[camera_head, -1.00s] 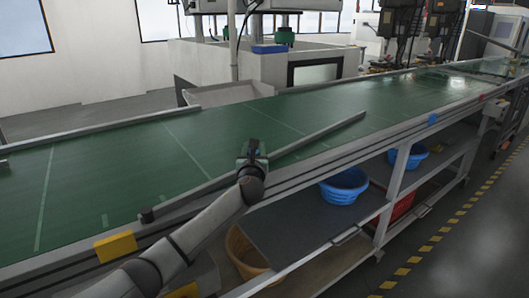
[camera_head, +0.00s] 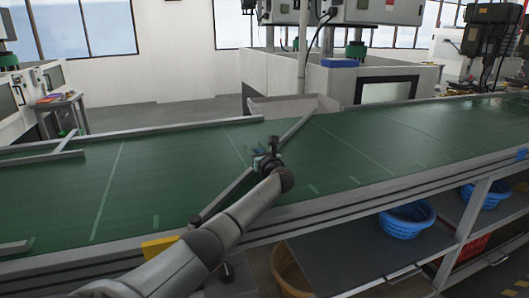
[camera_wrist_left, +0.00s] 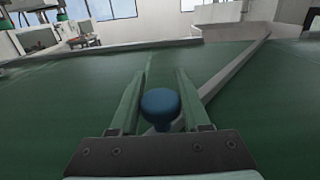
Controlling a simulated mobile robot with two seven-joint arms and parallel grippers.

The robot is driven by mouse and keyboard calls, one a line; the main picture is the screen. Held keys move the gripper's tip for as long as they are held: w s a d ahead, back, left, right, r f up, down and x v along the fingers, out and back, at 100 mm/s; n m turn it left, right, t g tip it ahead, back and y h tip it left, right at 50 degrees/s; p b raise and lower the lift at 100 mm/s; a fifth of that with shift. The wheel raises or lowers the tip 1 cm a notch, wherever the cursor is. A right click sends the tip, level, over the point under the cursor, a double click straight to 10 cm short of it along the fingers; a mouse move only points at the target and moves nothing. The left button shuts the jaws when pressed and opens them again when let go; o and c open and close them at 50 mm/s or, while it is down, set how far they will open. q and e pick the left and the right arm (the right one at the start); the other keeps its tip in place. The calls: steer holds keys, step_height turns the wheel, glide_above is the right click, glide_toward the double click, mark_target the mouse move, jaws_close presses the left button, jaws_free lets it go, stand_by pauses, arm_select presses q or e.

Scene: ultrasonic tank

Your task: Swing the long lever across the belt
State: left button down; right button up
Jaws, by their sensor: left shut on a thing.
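The long lever (camera_head: 297,127) is a thin grey bar above the green belt (camera_head: 370,150). Its near end is at the belt's front rail, and its far end points away to the right, towards the far side. In the left wrist view the lever (camera_wrist_left: 232,68) runs from behind the knob to the upper right. My left gripper (camera_head: 267,152) is over the middle of the lever. In the wrist view its fingers (camera_wrist_left: 160,92) stand either side of a round blue knob (camera_wrist_left: 160,104) and are shut on it. My right gripper is not in view.
A yellow block (camera_head: 160,246) sits on the front rail near the lever's near end. Grey guide bars (camera_head: 70,147) lie at the belt's far left. A grey chute (camera_head: 285,106) adjoins the far edge. Blue baskets (camera_head: 407,219) stand on the shelf below.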

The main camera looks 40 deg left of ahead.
arm_select(q)
steer(key=shift+s+a, duration=0.15)
steer(key=shift+a, duration=0.15)
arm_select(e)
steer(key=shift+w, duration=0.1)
arm_select(q)
steer(key=shift+c, duration=1.8)
jaws_free()
steer(key=shift+a, duration=0.1)
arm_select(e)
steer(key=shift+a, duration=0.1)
arm_select(q)
steer(key=shift+s+d, duration=0.1)
steer(key=shift+d, duration=0.4)
steer(key=p+v, duration=0.2)
steer(key=v, duration=0.9)
steer(key=shift+s+d, duration=0.15)
steer(key=shift+d, duration=0.15)
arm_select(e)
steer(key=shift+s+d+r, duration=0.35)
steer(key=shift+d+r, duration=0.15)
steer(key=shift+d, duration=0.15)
arm_select(q)
steer(key=shift+r, duration=0.1)
